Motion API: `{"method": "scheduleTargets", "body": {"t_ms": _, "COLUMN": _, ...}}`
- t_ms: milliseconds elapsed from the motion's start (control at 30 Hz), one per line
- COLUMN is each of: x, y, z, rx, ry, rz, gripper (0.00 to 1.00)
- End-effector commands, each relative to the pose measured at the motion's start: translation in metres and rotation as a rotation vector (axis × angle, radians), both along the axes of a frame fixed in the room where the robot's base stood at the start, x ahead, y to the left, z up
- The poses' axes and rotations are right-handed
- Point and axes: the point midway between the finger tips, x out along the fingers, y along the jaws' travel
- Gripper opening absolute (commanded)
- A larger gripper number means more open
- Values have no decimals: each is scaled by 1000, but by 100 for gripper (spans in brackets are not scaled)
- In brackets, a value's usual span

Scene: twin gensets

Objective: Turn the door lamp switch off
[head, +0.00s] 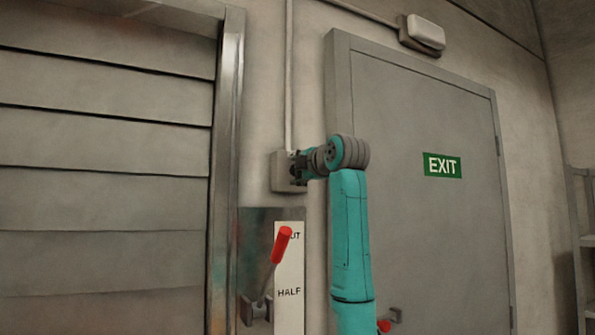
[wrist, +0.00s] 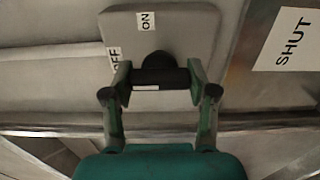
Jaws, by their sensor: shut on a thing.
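The switch box (wrist: 185,35) is a grey plate with an ON label (wrist: 146,21) and an OFF label (wrist: 114,57), both turned sideways in the wrist view. In the head view the box (head: 279,172) is on the wall left of the door, partly behind my gripper (head: 298,168). A black switch knob (wrist: 160,79) with a white mark sits at the plate's lower edge in the wrist view. My gripper (wrist: 160,85) is shut on this knob, one finger at each end of its bar. The door lamp (head: 425,32) is a pale unit above the door; I cannot tell whether it is lit.
A red-handled lever (head: 275,262) stands below the switch box beside a label plate reading HALF (head: 289,292). The grey door (head: 430,110) with an EXIT sign (head: 442,165) is to the right. A slatted shutter (head: 105,150) is to the left.

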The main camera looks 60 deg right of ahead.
Motion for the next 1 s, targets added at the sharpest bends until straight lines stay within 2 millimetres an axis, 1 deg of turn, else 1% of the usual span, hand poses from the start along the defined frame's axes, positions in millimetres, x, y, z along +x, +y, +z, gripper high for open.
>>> {"method": "scheduleTargets", "body": {"t_ms": 33, "x": 1, "y": 0, "z": -2, "rx": 2, "ry": 3, "rz": 1, "gripper": 62}}
{"method": "scheduleTargets", "body": {"t_ms": 67, "x": 0, "y": 0, "z": -2, "rx": 2, "ry": 3, "rz": 1, "gripper": 70}}
{"method": "scheduleTargets", "body": {"t_ms": 100, "x": 1, "y": 0, "z": -2, "rx": 2, "ry": 3, "rz": 1, "gripper": 80}}
{"method": "scheduleTargets", "body": {"t_ms": 133, "x": 1, "y": 0, "z": -1, "rx": 2, "ry": 3, "rz": 1, "gripper": 83}}
{"method": "scheduleTargets", "body": {"t_ms": 433, "x": 0, "y": 0, "z": -1, "rx": 1, "ry": 1, "rz": 0, "gripper": 83}}
{"method": "scheduleTargets", "body": {"t_ms": 567, "x": -6, "y": 3, "z": 0, "rx": -1, "ry": -1, "rz": 0, "gripper": 83}}
{"method": "scheduleTargets", "body": {"t_ms": 667, "x": -18, "y": 10, "z": 0, "rx": -1, "ry": -2, "rz": -1, "gripper": 83}}
{"method": "scheduleTargets", "body": {"t_ms": 1000, "x": -74, "y": 45, "z": 0, "rx": -1, "ry": 1, "rz": -1, "gripper": 83}}
